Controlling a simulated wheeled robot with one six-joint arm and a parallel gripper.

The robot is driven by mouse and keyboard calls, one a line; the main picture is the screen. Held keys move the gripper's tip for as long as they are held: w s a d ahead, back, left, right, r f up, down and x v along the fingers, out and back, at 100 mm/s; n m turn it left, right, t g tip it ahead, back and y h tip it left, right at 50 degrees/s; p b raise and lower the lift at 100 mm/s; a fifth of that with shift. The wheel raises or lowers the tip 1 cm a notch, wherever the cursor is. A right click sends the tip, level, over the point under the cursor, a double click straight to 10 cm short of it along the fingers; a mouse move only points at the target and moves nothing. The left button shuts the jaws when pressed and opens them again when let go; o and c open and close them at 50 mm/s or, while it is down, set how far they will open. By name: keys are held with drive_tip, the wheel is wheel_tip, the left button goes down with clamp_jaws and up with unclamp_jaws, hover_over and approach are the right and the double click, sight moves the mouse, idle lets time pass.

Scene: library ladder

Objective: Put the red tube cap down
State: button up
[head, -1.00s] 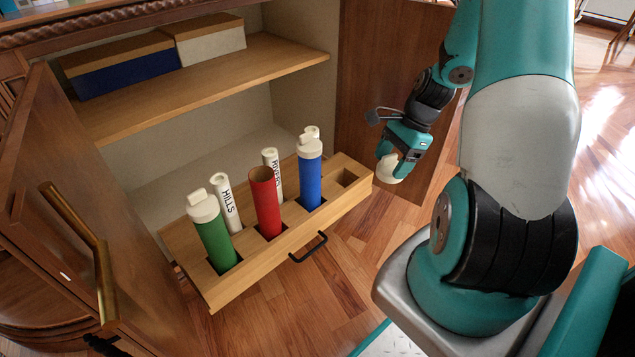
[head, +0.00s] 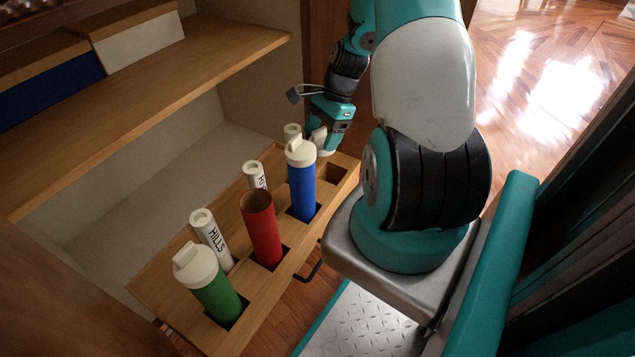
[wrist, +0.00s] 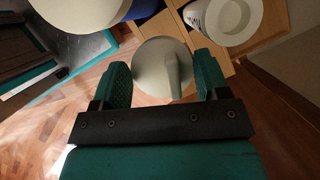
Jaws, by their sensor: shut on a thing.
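The cream red tube cap (head: 321,146) is between the fingers of my gripper (head: 317,131), beside the blue tube at the far right end of the wooden drawer rack. In the wrist view the cap (wrist: 160,68) sits between the two teal finger pads, its raised tab towards me. The red tube (head: 262,228) stands open-topped in the rack's middle slot. My gripper is shut on the cap. In the head view the blue tube's cap stands close to the left of it and part of it is hidden by my gripper.
The drawer rack (head: 284,270) also holds a capped blue tube (head: 303,188), a capped green tube (head: 215,297) and white rolls, one marked HILLS (head: 211,238). An empty square slot (head: 337,173) lies at its right end. A cabinet shelf (head: 150,95) with boxes is at left.

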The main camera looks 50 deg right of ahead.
sight(317, 189)
wheel_tip(317, 189, down, 16)
drive_tip(key=b, duration=0.7)
drive_tip(key=shift+r, duration=0.3)
drive_tip(key=o, duration=0.5)
drive_tip(key=shift+o, duration=0.6)
drive_tip(key=p+v, duration=0.7)
drive_tip(key=v, duration=0.5)
